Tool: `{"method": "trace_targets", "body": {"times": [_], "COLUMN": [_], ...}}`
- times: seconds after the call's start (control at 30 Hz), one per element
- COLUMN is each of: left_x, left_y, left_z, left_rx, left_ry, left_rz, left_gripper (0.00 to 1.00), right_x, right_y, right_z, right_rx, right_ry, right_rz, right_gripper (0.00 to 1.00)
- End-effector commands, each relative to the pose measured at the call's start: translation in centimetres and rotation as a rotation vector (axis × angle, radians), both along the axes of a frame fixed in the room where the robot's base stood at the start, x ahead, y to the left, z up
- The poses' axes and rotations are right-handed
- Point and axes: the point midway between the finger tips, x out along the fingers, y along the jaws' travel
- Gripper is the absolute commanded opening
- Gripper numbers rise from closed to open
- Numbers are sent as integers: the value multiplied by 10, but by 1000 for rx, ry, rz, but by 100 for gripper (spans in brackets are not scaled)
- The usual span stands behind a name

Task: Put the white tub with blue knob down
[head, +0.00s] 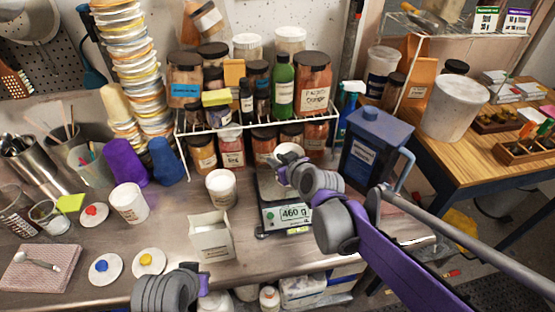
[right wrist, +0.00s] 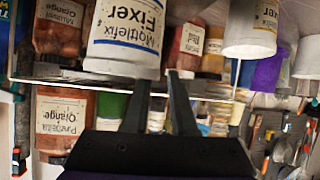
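A white tub (head: 290,150) stands at the digital scale (head: 283,215), partly hidden behind my right gripper (head: 288,168). In the upside-down right wrist view a white tub labelled Mottlefix Fixer (right wrist: 122,50) is just beyond the fingertips of my right gripper (right wrist: 157,78). The fingers are apart, with a gap between them and no knob visible there. I cannot tell whether the tub rests fully on the scale; its display reads 460 g. A white lid with a blue knob (head: 105,267) lies on the bench. Only part of my left arm shows, at the bottom.
Lids with red (head: 93,215) and yellow (head: 149,262) knobs lie on the bench. Two more white tubs (head: 130,203) (head: 221,188) and an open white box (head: 211,236) stand left of the scale. A jar rack (head: 250,125) is behind; a blue canister (head: 375,145) is to the right.

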Motion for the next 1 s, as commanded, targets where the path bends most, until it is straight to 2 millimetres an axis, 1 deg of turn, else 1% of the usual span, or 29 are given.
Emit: {"method": "trace_targets", "body": {"times": [0.03,0.07,0.33,0.47,0.57,0.8,1.0], "left_x": [0,0,0,1,2,4,7], "left_y": [0,0,0,0,0,0,0], "left_z": [0,0,0,3,4,10,16], "left_rx": [0,0,0,0,0,0,0], "left_ry": [0,0,0,-2,-3,-8,-14], "left_rz": [0,0,0,0,0,0,0], "left_gripper": [0,0,0,0,0,0,0], "right_x": [0,0,0,-3,-13,-50,-76], "right_y": [0,0,0,-2,-7,-25,-39], "right_z": [0,0,1,6,11,34,51], "right_rx": [0,0,0,0,-1,-1,0], "right_ry": [0,0,0,0,-1,-1,-1], "right_rz": [0,0,0,-1,0,-2,-2], "right_gripper": [37,40,40,40,40,40,40]}}
